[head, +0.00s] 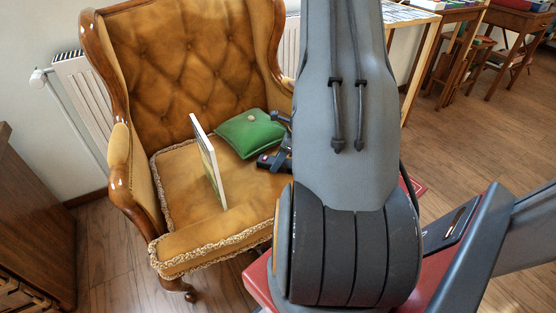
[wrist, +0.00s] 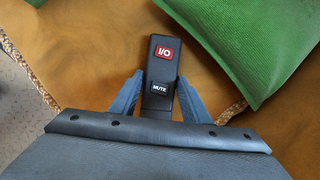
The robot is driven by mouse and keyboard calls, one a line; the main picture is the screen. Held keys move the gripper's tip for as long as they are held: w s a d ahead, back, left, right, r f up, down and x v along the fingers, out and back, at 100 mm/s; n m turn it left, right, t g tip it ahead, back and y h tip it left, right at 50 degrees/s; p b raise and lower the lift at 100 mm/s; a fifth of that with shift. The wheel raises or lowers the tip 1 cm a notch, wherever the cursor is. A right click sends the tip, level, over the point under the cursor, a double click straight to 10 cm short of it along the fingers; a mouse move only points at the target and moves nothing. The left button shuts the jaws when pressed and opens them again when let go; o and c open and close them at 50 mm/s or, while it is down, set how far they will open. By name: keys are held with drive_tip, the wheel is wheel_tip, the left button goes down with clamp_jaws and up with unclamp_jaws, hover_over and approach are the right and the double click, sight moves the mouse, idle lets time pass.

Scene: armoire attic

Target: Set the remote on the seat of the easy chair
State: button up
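The easy chair (head: 190,70) is mustard, tufted and wood-framed, and its seat (head: 180,180) faces me. The remote (wrist: 160,72) is black, with a red I/O button and a MUTE button. It lies between the fingers of my gripper (wrist: 160,82), which look closed against its sides. In the head view the remote (head: 266,161) shows as a dark shape over the right part of the seat, with my gripper (head: 280,150) partly hidden by my arm. Whether the remote touches the seat, I cannot tell.
A green cushion (head: 248,133) lies at the back right of the seat, close to my gripper. A thin white-edged book or panel (head: 207,160) stands upright mid-seat. The seat's left part is clear. A radiator (head: 85,95) and a wooden cabinet (head: 30,220) stand at left.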

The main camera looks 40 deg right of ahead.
drive_tip(key=shift+o, duration=1.3)
drive_tip(key=shift+r, duration=0.15)
drive_tip(key=p+v, duration=0.3)
drive_tip(key=v, duration=0.9)
drive_tip(key=shift+d, duration=0.1)
